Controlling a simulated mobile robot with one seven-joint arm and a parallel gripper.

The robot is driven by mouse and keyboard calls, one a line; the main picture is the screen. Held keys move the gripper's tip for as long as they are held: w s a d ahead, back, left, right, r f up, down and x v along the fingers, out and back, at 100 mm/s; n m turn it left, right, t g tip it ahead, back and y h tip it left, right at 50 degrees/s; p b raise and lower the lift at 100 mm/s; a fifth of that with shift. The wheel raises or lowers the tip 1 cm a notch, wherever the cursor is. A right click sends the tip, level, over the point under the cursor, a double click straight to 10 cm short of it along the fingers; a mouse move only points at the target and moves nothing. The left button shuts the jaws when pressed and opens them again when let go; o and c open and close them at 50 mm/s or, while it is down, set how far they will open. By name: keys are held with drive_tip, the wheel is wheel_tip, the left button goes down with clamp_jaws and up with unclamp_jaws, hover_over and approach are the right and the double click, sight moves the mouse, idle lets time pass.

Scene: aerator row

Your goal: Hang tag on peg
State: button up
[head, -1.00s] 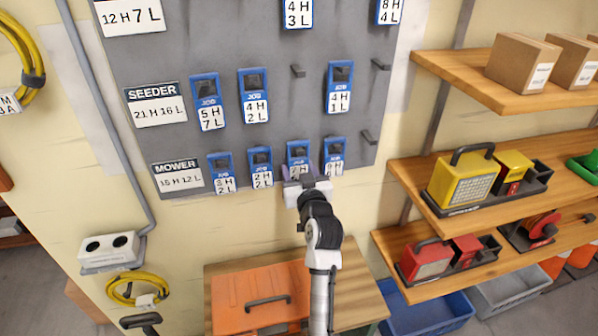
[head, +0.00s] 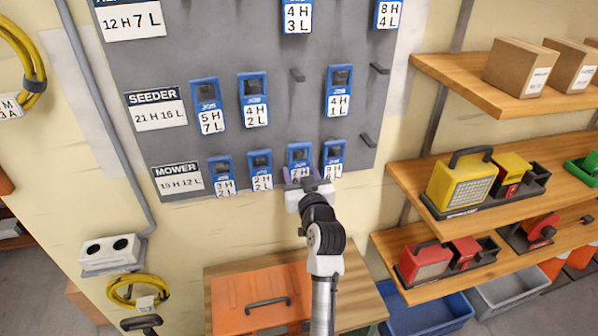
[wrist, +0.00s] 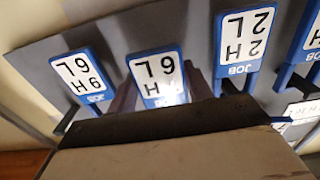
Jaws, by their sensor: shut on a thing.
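My gripper (head: 304,182) is at the MOWER row at the bottom of the grey board (head: 225,60). It is shut on a blue tag (head: 299,157) with a white number label, third from the left in that row. The wrist view, upside down, shows this tag (wrist: 158,75) between my two purplish fingers (wrist: 158,95). The tag stands upright at the board. Whether a peg bears it is hidden. Another tag (head: 334,152) hangs close on its right, and two more (head: 260,165) hang on its left.
Bare pegs stick out at the SEEDER row (head: 297,74), at its right end (head: 380,68) and at the MOWER row's right end (head: 367,140). Wooden shelves (head: 480,195) stand right. An orange case (head: 262,300) lies below.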

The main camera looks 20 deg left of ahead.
drive_tip(key=v, duration=0.7)
drive_tip(key=shift+b, duration=0.45)
idle(0.4)
idle(0.5)
